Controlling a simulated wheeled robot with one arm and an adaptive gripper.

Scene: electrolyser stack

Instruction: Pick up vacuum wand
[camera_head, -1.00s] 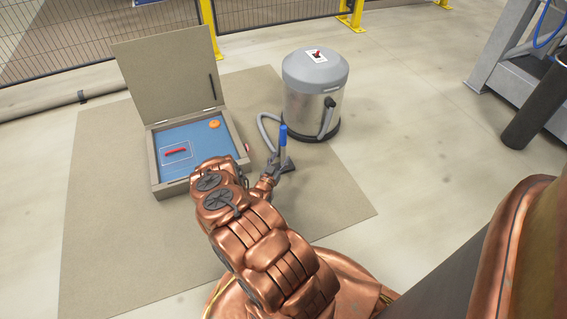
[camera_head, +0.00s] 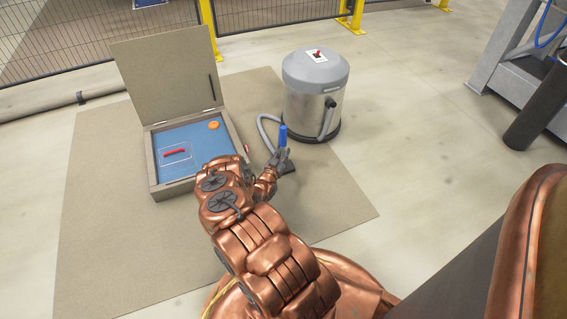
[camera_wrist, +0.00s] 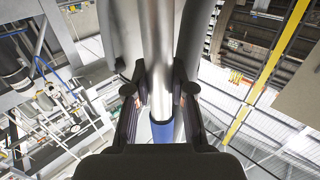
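The vacuum wand (camera_head: 284,135) stands beside the vacuum cleaner, its blue grip upright and its dark floor nozzle low on the mat. In the wrist view its metal tube (camera_wrist: 158,40) runs between my two fingers, with the blue part (camera_wrist: 162,131) close to my palm. My gripper (camera_head: 281,157) is at the wand just below the blue grip in the head view. The fingers (camera_wrist: 161,88) lie one on each side of the tube, very close to it. I cannot tell whether the pads press on it.
The grey vacuum cleaner (camera_head: 315,95) stands behind the wand, joined by a curved hose (camera_head: 262,130). An open-lidded box (camera_head: 153,165) with a blue panel (camera_head: 195,143) is on the left. A metal frame (camera_head: 500,80) stands at right. Bare mat (camera_head: 335,195) lies right of my arm.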

